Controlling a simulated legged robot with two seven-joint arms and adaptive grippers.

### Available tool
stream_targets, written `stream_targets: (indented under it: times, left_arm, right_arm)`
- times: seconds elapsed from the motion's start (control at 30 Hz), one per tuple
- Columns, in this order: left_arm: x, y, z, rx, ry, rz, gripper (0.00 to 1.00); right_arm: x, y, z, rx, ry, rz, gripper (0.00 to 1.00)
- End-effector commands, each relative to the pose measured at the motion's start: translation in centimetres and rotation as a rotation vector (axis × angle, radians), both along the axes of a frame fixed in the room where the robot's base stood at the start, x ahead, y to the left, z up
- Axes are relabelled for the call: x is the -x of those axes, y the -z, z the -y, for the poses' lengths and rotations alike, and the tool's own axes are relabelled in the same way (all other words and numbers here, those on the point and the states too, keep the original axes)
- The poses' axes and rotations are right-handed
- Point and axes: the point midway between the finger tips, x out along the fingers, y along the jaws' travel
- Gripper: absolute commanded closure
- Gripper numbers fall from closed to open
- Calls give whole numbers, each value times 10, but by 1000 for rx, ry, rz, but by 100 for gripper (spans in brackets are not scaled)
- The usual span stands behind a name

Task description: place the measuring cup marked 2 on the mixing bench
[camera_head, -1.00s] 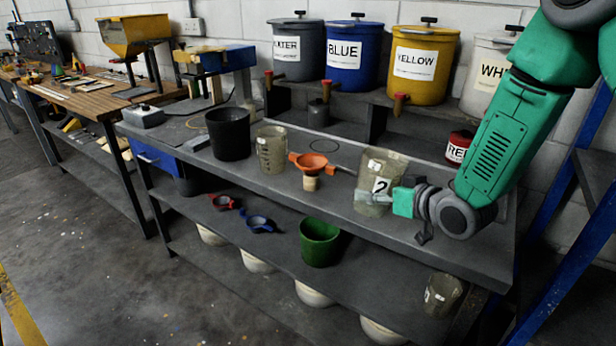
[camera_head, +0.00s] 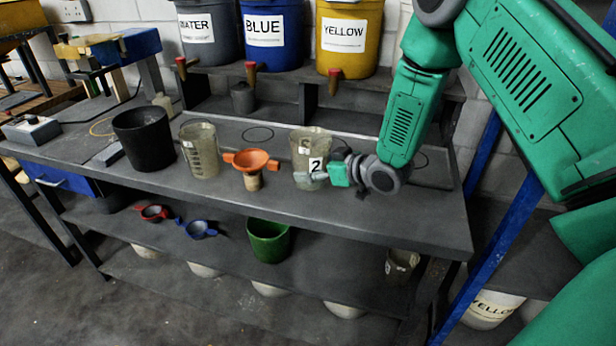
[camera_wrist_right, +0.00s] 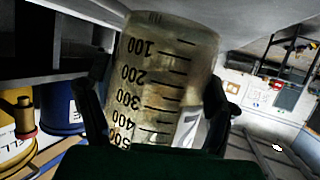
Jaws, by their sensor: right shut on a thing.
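The measuring cup marked 2 (camera_head: 310,146) is clear, scuffed plastic with a white label. My right gripper (camera_head: 322,178) is shut on it from the right side. In the right wrist view the cup (camera_wrist_right: 165,75) fills the middle, with black graduations, between the two dark fingers of the right gripper (camera_wrist_right: 155,110). The cup is over or on the top of the mixing bench (camera_head: 370,205); I cannot tell whether its base touches the surface. My left gripper is not in view.
An orange funnel (camera_head: 251,160), another clear measuring cup (camera_head: 200,150) and a black bucket (camera_head: 145,138) stand left of the held cup. Labelled paint tubs with taps, such as the blue tub (camera_head: 272,35), line the back shelf. A green bucket (camera_head: 268,240) sits on the lower shelf.

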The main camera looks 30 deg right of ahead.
Motion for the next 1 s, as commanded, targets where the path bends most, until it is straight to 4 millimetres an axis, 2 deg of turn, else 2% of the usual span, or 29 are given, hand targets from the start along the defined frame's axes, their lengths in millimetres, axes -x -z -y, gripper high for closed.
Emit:
stream_targets:
  times: [0.1,0.2,0.37,0.63,0.67,0.7,1.0]
  left_arm:
    - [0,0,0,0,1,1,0]
    - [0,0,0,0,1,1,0]
    - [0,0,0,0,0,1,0]
    - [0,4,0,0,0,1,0]
    - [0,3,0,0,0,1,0]
    - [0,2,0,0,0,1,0]
    - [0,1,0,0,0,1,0]
  right_arm:
    - [1,20,-4,1,-1,-3,55]
    - [1,28,-6,4,-1,-2,55]
    - [0,29,-10,8,-3,0,55]
    - [1,36,-4,1,0,-1,55]
    - [1,35,-4,1,0,-1,14]
    - [1,35,-3,0,0,-1,3]
    - [1,34,-3,4,0,-4,3]
